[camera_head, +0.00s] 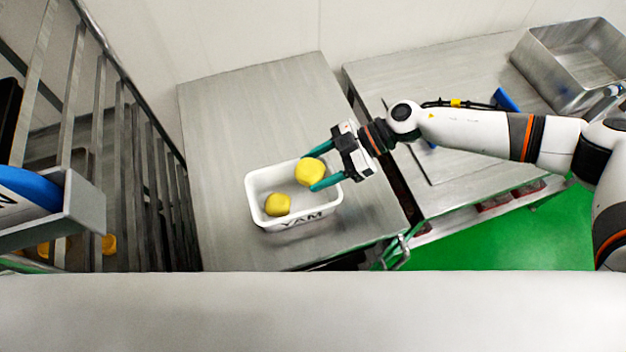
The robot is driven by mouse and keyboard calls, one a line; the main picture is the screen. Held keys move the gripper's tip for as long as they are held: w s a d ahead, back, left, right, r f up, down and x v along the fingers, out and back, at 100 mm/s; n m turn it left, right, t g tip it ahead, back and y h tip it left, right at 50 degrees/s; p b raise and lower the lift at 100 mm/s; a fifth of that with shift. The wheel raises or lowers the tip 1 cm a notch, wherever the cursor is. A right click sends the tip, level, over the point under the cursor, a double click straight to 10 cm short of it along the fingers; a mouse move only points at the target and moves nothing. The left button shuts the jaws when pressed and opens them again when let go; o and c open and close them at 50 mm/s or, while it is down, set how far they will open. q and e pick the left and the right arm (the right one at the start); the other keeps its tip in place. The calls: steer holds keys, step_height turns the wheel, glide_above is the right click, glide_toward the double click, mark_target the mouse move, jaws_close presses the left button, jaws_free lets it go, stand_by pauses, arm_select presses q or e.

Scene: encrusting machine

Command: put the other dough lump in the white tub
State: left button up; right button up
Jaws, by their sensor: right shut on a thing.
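The white tub (254,207) stands on a steel table, with dark lettering "YAM" on its front wall. One yellow dough lump (277,205) lies in the tub at its left front. My right gripper (312,173) reaches in from the right, with its teal fingers shut on the other yellow dough lump (309,171). This lump is over the tub's right back part. I cannot tell whether it touches the tub's floor. My left gripper is not in view.
The steel table (225,120) is bare around the tub. A second steel table (440,75) to the right bears a deep metal basin (570,60) and a blue object (505,100). A metal rack (125,170) stands at the left. A pale surface fills the bottom.

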steer(key=shift+f, duration=2.4)
steer(key=shift+f, duration=0.1)
steer(key=shift+s+f, duration=0.1)
steer(key=shift+f, duration=0.4)
steer(key=o, duration=0.7)
steer(key=shift+s+f, duration=0.15)
steer(key=shift+o, duration=0.2)
steer(key=shift+d, duration=0.1)
